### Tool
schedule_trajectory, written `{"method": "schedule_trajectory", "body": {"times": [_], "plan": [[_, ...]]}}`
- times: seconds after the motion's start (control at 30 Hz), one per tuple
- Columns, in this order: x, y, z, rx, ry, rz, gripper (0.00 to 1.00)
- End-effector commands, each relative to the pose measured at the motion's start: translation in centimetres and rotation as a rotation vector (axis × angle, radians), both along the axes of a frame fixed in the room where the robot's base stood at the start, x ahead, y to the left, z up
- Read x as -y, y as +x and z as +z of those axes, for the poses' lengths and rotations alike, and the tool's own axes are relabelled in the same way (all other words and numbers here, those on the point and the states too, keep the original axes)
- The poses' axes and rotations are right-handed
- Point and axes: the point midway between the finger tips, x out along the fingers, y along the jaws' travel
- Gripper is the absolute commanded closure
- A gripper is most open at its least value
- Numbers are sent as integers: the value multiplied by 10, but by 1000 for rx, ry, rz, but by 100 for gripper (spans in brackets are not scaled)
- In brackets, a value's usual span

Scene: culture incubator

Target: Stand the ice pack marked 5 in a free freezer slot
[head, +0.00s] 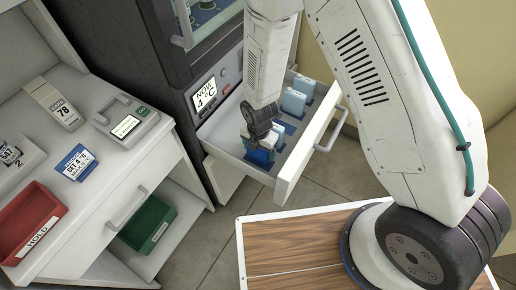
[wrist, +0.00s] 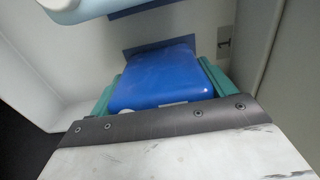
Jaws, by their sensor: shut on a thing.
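My gripper (head: 260,138) reaches down into the open freezer drawer (head: 287,182), near its front left end. It is shut on a blue ice pack (head: 259,157). In the wrist view the dark blue pack (wrist: 158,88) sits between my gripper's teal fingers (wrist: 160,92). No number is readable on it. A dark blue slot (wrist: 155,45) shows on the drawer floor just beyond the pack; I cannot tell whether the pack touches the floor. Light blue packs (head: 293,102) stand in the drawer farther back, and one (wrist: 75,8) shows at the wrist view's top edge.
Dark blue slot marks (head: 286,127) show between the held pack and the light blue ones. The drawer walls are close around my gripper. A cabinet with a 4 °C display (head: 205,93) stands behind. A counter on the left holds a red HOLD tray (head: 33,225) and signs.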

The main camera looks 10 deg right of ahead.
Motion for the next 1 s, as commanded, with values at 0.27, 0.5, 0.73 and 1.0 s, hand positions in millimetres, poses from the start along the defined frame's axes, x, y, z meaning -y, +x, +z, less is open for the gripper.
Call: {"method": "schedule_trajectory", "body": {"times": [0.27,0.5,0.73,1.0], "plan": [[0,0,-4,1,1,0,0],[0,0,-1,1,1,0,0],[-1,1,31,5,3,0,0],[-1,1,87,5,3,0,0]]}}
